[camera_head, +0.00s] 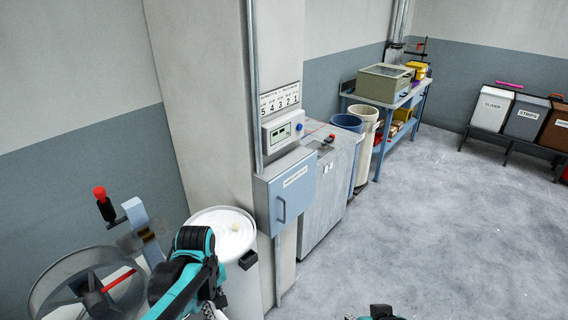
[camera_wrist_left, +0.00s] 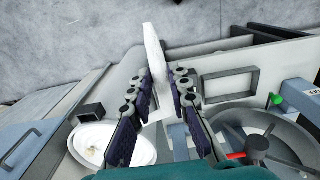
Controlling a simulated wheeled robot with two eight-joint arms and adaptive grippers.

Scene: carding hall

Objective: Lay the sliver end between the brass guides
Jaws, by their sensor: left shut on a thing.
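My left gripper (camera_wrist_left: 160,82) is shut on the white sliver (camera_wrist_left: 152,45) in the left wrist view. The sliver shows as a pale flat strip between the dark fingers and sticks out past their tips. In the head view my left gripper (camera_head: 194,242) is beside the white can (camera_head: 239,283), and the sliver in its grip is hidden there. The can also shows at lower left in the left wrist view (camera_wrist_left: 143,150), with pale coils inside. I cannot make out the brass guides for certain. Part of my right arm's end (camera_head: 380,312) shows at the bottom edge; its fingers are not visible.
A spoked wheel (camera_head: 42,290) with a red-knobbed lever (camera_head: 103,204) stands left of my left gripper. A blue cabinet (camera_head: 290,194) and a grey cabinet (camera_head: 334,195) stand right of the can. A blue bench (camera_head: 377,154) is farther back. The floor at right is clear.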

